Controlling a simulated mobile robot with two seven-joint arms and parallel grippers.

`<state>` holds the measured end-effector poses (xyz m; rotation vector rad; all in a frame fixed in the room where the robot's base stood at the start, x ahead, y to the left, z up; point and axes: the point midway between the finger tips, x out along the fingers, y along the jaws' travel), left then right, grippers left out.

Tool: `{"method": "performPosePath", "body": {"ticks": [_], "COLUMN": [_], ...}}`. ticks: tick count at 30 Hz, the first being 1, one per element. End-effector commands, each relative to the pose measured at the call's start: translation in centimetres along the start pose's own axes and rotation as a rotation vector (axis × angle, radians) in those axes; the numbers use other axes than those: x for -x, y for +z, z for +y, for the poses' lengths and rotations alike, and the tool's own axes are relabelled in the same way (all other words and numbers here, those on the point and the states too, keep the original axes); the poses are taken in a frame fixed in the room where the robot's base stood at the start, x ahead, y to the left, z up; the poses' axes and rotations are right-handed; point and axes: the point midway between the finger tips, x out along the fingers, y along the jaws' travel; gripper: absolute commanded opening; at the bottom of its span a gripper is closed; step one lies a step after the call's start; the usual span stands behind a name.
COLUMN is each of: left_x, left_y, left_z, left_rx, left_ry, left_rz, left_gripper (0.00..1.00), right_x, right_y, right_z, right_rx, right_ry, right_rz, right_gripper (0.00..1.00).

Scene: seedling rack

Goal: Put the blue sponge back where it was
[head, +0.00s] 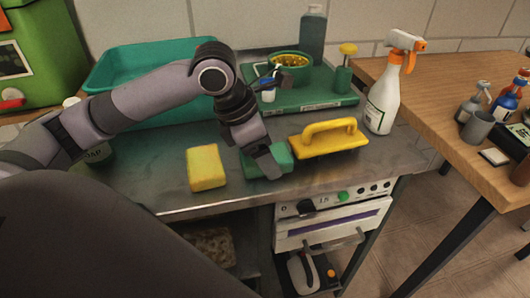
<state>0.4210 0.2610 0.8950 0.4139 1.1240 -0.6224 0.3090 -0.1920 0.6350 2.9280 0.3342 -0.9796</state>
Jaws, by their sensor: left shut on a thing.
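My left gripper (268,166) reaches down over the middle of the metal counter and is shut on a green, teal-tinged sponge (284,155). The gripper hides part of this sponge, and I cannot tell whether it touches the counter. I see no clearly blue sponge. A yellow sponge (206,168) lies on the counter to the left of the gripper. My right gripper is not in view.
A yellow-handled float (328,140) lies just right of the gripper. A green tray (315,98) with a bowl (291,66) stands behind. A teal basin (130,62) is at back left. A spray bottle (382,105) stands at right. The counter's front edge (230,205) is close.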

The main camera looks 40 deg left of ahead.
Motion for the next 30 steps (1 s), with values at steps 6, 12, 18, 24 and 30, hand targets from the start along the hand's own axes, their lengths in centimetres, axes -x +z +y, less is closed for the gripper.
{"method": "performPosePath", "body": {"ticks": [6,12,18,24,30], "left_x": [-0.1,-0.1,0.1,3.0,7.5], "left_y": [-0.1,0.0,0.1,0.2,0.2], "left_z": [0.0,0.0,0.0,0.1,0.1], "left_rx": [0.001,0.001,0.001,0.002,0.002], "left_ry": [0.000,0.001,0.001,0.005,0.005], "left_rz": [0.000,0.000,-0.001,-0.002,-0.003], "left_gripper": [0.78,0.97,0.97,0.97,0.97], "right_x": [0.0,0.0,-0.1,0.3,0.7], "right_y": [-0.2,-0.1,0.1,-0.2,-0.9], "right_z": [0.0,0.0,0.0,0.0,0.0], "right_rx": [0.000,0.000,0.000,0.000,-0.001], "right_ry": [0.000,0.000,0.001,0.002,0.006], "right_rz": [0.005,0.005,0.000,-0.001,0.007], "right_gripper": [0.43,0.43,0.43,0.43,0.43]}}
